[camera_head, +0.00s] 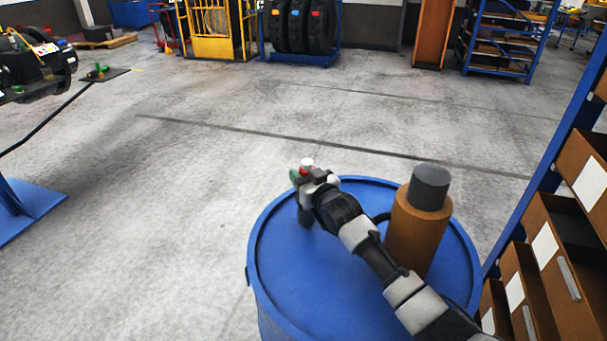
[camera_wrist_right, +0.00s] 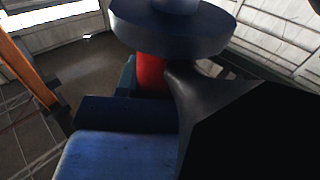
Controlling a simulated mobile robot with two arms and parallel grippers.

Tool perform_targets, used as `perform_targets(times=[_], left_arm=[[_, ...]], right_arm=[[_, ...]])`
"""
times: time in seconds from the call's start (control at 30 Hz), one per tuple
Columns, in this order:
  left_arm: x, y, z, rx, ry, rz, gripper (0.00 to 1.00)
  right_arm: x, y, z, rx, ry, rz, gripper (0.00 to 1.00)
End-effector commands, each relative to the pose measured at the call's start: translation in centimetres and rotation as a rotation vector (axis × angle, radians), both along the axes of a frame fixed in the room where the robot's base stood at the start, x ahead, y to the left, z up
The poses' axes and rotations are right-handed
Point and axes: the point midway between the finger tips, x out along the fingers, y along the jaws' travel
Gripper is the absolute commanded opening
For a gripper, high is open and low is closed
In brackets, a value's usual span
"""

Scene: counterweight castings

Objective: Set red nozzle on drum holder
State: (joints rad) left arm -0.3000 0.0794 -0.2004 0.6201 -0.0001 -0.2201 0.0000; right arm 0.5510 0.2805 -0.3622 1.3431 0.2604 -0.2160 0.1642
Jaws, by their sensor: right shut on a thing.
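My right gripper (camera_head: 308,176) is over the left part of the blue drum's top (camera_head: 345,290) and is shut on the red nozzle (camera_head: 305,169). A pale cap shows on top of the nozzle, and a bit of green shows beside it. In the right wrist view the red body (camera_wrist_right: 150,75) stands between the jaws under a wide grey disc. A short dark post (camera_head: 305,215) shows just below the gripper; I cannot tell whether it is the drum holder or touches the nozzle. My left gripper is not in view.
A brown cylinder with a grey top (camera_head: 420,220) stands on the drum, close beside my right arm. A blue rack with brown bins (camera_head: 540,250) is close on the right. The grey floor left of the drum is clear. A yellow frame (camera_head: 212,45) stands far back.

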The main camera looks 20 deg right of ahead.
Motion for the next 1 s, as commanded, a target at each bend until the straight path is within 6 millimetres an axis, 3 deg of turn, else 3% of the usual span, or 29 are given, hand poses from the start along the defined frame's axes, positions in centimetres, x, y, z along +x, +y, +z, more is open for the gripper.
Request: perform_targets(times=[0.83,0.87,1.0], left_arm=[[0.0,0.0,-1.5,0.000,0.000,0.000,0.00],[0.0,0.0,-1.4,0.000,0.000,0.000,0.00],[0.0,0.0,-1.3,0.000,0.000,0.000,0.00]], right_arm=[[0.0,0.0,-2.0,0.001,-0.003,0.000,0.21],[0.0,0.0,-1.9,0.001,-0.003,0.000,0.41],[0.0,0.0,-1.9,0.000,-0.002,0.000,0.63]])
